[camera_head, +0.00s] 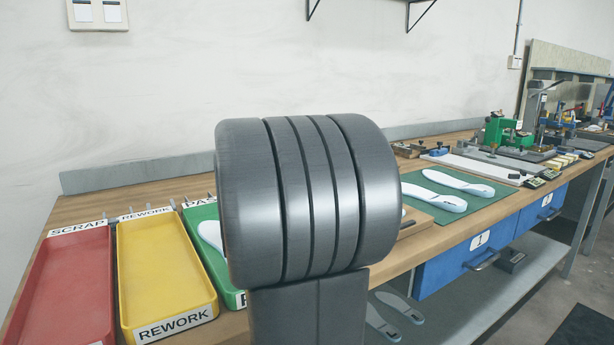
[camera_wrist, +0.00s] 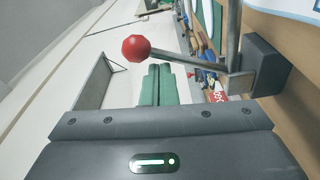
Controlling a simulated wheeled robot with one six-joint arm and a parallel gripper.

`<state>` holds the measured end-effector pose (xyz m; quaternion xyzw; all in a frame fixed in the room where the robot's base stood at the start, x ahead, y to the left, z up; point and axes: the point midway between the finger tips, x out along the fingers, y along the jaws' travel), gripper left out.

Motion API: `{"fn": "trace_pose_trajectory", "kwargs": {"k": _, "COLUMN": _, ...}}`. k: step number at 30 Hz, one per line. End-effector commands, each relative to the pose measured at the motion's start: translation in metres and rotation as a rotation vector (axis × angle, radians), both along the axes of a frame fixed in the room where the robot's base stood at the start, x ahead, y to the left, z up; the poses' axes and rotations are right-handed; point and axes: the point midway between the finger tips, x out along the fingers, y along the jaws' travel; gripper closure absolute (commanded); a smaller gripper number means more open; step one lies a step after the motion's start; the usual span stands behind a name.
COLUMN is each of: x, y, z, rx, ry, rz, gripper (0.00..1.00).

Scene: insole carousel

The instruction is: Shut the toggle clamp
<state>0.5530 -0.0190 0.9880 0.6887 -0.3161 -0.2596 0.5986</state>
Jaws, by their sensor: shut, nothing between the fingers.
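The toggle clamp shows in the wrist view. Its dark block (camera_wrist: 262,68) sits on a brown wooden surface at the right, with a metal bar (camera_wrist: 233,35) rising from it in the picture. Its lever (camera_wrist: 190,60) reaches left from the block and ends in a red ball knob (camera_wrist: 136,48). My gripper (camera_wrist: 159,69) is shut, with its green fingers side by side and nothing between them. The knob appears just above and left of the fingertips; I see no contact, and the depth between them is unclear. I cannot make out the clamp in the head view.
A red scrap tray (camera_head: 62,285), a yellow rework tray (camera_head: 165,275) and a partly hidden green tray (camera_head: 205,255) are at the left. White insoles (camera_head: 445,195) lie on a green mat to the right. My arm covers the middle of the bench in the head view.

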Motion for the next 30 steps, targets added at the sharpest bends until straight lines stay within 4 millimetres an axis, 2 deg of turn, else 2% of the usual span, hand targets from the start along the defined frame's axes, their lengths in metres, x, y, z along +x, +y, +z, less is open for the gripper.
{"fn": "trace_pose_trajectory", "kwargs": {"k": 24, "x": -0.006, "y": -0.004, "z": -0.002, "rx": 0.000, "ry": 0.000, "rz": -0.003, "gripper": 1.00}}
{"fn": "trace_pose_trajectory", "kwargs": {"k": 26, "x": -0.006, "y": -0.004, "z": 0.002, "rx": 0.000, "ry": 0.000, "rz": -0.003, "gripper": 1.00}}
{"fn": "trace_pose_trajectory", "kwargs": {"k": 30, "x": -0.005, "y": -0.004, "z": 0.022, "rx": 0.001, "ry": -0.003, "rz": -0.002, "gripper": 1.00}}
